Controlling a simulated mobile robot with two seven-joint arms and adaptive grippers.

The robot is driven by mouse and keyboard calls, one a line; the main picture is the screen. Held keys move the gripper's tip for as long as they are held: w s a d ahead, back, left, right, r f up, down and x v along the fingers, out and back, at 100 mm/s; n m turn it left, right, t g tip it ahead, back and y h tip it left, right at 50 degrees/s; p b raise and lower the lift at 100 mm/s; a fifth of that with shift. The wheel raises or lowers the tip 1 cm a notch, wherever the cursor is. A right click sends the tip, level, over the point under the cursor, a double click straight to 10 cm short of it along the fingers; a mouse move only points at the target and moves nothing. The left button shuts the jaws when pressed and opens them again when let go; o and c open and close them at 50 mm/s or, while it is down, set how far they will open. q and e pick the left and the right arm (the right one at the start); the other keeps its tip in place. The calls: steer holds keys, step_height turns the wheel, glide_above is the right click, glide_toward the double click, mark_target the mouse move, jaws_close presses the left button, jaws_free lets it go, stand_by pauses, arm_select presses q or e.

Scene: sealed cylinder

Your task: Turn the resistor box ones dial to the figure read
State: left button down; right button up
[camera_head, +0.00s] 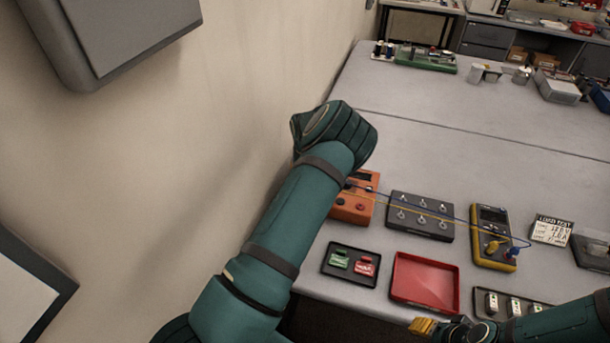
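The dark grey box with two rows of small dials (420,215), which looks like the resistor box, lies flat on the bench right of centre. Its dial settings are too small to read. A yellow meter (492,238) lies to its right, its display too small to read. A white card (552,230) headed LOAD TEST stands beyond the meter; its figures are not clear. My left arm crosses the middle, and its gripper is hidden from view. My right gripper (424,327) is low at the right, at the bench's front edge, away from the box; its fingers are unclear.
An orange instrument (354,207) is partly behind my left arm. Blue and yellow leads cross the grey box toward the meter. A black tray (328,263) with green and red pieces, an empty red tray (425,281) and another black tray (478,303) line the front.

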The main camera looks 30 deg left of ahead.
stand_by(0.5)
arm_select(q)
steer(key=c, duration=0.7)
jaws_free()
step_height(320, 180, up, 12)
steer(key=shift+r, duration=0.1)
